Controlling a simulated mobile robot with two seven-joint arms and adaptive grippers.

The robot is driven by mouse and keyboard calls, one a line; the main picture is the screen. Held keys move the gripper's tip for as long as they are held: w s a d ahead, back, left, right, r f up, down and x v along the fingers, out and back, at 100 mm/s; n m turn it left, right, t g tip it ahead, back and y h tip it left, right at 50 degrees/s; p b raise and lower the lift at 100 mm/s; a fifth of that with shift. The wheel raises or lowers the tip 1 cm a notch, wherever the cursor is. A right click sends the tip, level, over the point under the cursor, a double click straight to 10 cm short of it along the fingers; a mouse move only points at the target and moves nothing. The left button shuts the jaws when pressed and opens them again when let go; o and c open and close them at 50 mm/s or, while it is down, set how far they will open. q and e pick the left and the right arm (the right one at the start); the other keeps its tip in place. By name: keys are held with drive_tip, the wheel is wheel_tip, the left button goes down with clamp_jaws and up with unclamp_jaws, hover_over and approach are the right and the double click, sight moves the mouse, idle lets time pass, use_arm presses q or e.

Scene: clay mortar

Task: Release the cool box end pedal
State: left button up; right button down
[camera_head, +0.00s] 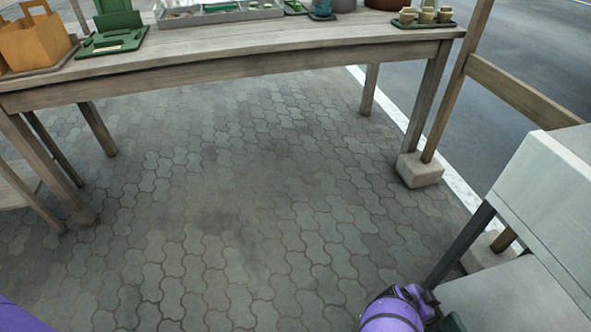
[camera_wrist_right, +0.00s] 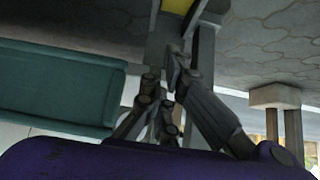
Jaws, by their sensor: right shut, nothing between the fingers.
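My right gripper (camera_wrist_right: 175,70) shows in the right wrist view with its dark fingers shut and nothing held. The fingertips lie against a background of grey upright bars, and I cannot tell whether they touch them. A dark green box-like body (camera_wrist_right: 60,85) is left of the fingers; I cannot tell whether it is the cool box. A small yellow piece (camera_wrist_right: 174,5) shows at the top edge. I cannot make out the end pedal for certain. In the head view my purple right wrist (camera_head: 393,310) is at the bottom right; its fingers are mostly hidden. My left gripper is out of view.
A long wooden table (camera_head: 250,50) with trays and small cups crosses the back. A pale-covered stand (camera_head: 550,190) with dark legs is close at right. A wooden post stands in a stone block (camera_head: 419,170). The paved floor (camera_head: 230,210) between is clear.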

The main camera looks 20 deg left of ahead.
drive_tip(key=d+r+p+v, duration=0.1)
drive_tip(key=p+v, duration=0.4)
drive_tip(key=v, duration=0.3)
drive_tip(key=shift+a+r, duration=0.2)
drive_tip(key=shift+r, duration=0.05)
drive_tip(key=shift+w, duration=0.1)
